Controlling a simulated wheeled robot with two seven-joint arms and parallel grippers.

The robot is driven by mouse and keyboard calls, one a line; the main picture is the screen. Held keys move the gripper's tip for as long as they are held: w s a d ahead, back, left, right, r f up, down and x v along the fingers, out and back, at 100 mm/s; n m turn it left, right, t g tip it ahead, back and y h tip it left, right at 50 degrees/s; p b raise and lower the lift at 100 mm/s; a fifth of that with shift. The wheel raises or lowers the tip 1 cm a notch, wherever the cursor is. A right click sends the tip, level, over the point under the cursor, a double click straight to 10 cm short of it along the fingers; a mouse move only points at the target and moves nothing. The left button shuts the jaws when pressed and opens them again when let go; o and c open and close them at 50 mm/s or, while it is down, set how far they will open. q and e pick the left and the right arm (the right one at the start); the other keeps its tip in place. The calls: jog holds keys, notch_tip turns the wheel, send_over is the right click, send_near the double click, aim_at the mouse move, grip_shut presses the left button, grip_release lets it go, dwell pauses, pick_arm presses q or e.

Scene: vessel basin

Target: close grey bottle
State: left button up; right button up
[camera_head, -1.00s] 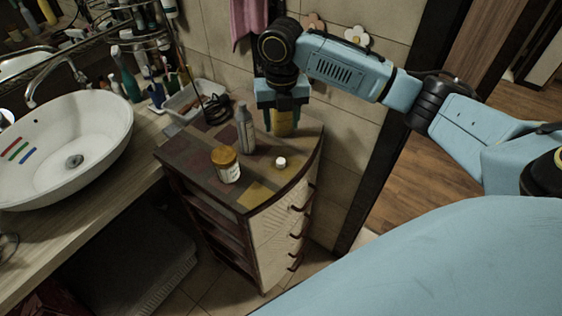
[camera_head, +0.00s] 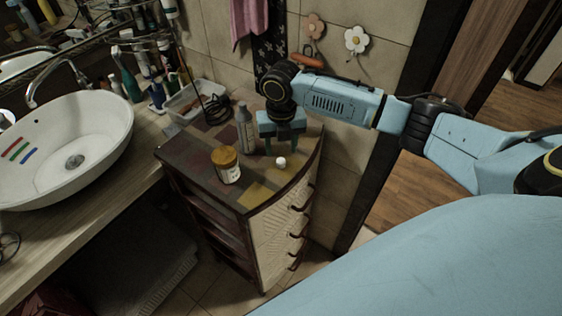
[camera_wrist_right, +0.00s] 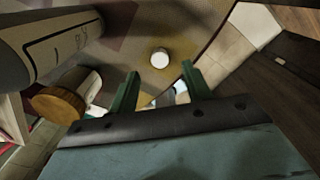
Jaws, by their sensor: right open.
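The grey bottle (camera_head: 244,130) stands upright on the small cabinet. A small white cap (camera_head: 281,162) lies apart from it, towards the cabinet's right edge. My right gripper (camera_head: 281,150) is open and points down just behind and above the cap, to the right of the bottle. In the right wrist view, the cap (camera_wrist_right: 159,58) shows between and beyond the two green fingertips (camera_wrist_right: 160,72), with nothing held. The grey bottle (camera_wrist_right: 42,45) fills the upper left there. Its mouth is too small to make out in the head view. My left gripper is not in view.
A jar with a wooden-looking lid (camera_head: 226,164) stands in front of the bottle. A tray with a dark wire item (camera_head: 197,100) sits behind. The cabinet top (camera_head: 190,160) is bare at its front left. A white basin (camera_head: 62,145) is at left.

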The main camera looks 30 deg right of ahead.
aim_at(281, 161)
notch_tip(281, 161, down, 5)
jog(key=shift+r, duration=0.1)
dwell(0.3)
jog(key=c, duration=1)
